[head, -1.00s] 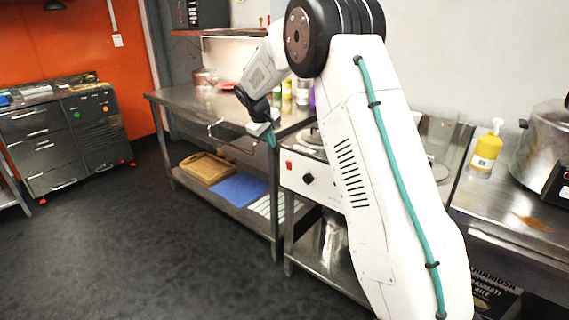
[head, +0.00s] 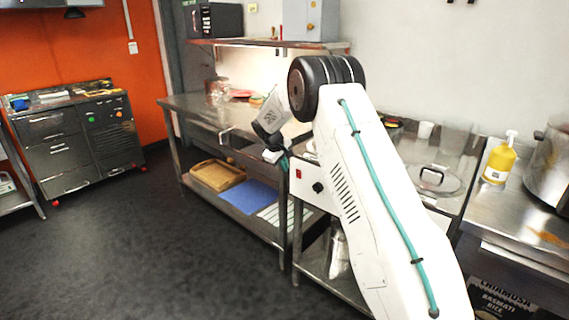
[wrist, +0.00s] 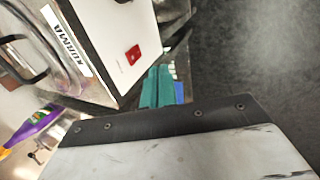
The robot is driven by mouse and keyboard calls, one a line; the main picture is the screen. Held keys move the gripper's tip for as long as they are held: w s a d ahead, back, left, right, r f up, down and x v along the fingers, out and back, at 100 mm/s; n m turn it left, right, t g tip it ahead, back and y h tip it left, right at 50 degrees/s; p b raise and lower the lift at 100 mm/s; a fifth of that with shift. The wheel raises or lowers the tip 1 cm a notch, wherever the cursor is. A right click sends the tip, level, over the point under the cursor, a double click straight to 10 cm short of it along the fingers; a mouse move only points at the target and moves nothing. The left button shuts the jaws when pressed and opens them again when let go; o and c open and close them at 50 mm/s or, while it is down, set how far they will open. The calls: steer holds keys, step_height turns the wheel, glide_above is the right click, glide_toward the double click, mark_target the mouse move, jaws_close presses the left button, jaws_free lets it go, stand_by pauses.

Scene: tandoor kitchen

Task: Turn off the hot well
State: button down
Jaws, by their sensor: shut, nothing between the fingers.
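The hot well's white front panel (head: 310,190) stands right of the long steel table in the head view. It carries a red switch (head: 298,174) and a black knob (head: 318,187). My gripper (head: 284,163) has teal fingertips and is shut and empty. It is just left of and above the switch in the head view. In the wrist view the fingertips (wrist: 156,88) are apart from the switch in the picture.
My arm hides part of the hot well. A glass lid (head: 434,180) and a yellow bottle (head: 499,160) are to the right. The steel table (head: 182,103) has a wooden tray (head: 217,174) and blue board (head: 249,196) on its lower shelf. The floor (head: 170,260) in front is clear.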

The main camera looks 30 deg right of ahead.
mark_target(298, 172)
steer(key=d+f, duration=0.1)
steer(key=d, duration=0.1)
steer(key=w+d+f, duration=0.1)
steer(key=d+f, duration=0.1)
steer(key=w+d+f, duration=0.1)
steer(key=d+f, duration=0.1)
steer(key=shift+w+f, duration=0.1)
steer(key=shift+d, duration=0.1)
steer(key=shift+d, duration=0.35)
steer(key=shift+w+a, duration=0.1)
steer(key=shift+r, duration=0.9)
